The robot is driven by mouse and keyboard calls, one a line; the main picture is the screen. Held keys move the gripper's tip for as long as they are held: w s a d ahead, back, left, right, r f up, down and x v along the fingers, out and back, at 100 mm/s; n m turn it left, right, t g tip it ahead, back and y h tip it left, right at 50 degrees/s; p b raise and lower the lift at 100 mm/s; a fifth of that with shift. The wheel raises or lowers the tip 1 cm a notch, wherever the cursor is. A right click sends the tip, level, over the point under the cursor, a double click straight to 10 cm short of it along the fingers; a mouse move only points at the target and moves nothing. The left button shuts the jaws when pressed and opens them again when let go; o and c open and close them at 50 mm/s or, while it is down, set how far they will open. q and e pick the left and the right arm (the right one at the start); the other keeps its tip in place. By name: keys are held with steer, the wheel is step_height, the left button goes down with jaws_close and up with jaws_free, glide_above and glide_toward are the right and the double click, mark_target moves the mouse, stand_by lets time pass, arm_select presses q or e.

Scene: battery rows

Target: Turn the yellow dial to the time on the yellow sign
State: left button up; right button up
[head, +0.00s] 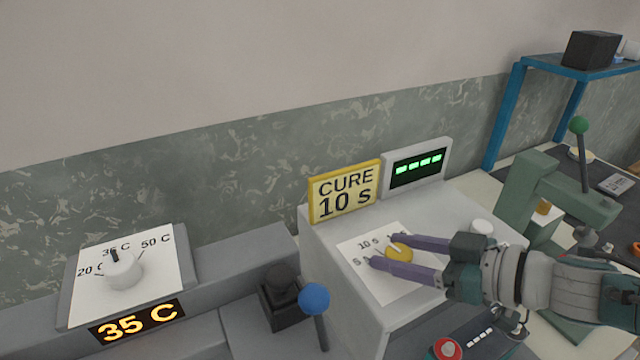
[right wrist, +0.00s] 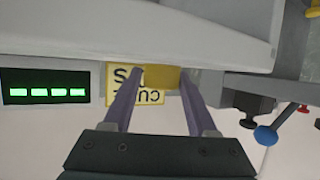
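The yellow dial (head: 401,254) sits on a white plate (head: 384,284) on top of a grey box. Labels "10 S" and "5 S" show at the plate's left; other markings are hidden by my gripper. A pale mark shows on the dial's upper left side. The yellow sign (head: 344,191) reads "CURE 10 S" and stands behind the plate. My right gripper (head: 382,250) has one finger on each side of the dial. In the right wrist view the dial (right wrist: 162,77) fills the gap between the fingertips. My left gripper is out of view.
A display (head: 417,169) with green blocks stands beside the sign. At left is a white dial (head: 123,270) with a "35 C" readout (head: 138,320). A green press (head: 555,200) stands at right.

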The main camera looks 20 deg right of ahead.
steer(key=shift+o, duration=1.2)
steer(key=shift+s+d+r, duration=0.1)
steer(key=shift+s+r, duration=0.15)
steer(key=shift+s, duration=0.1)
steer(key=p+v, duration=0.2)
steer(key=v, duration=0.7)
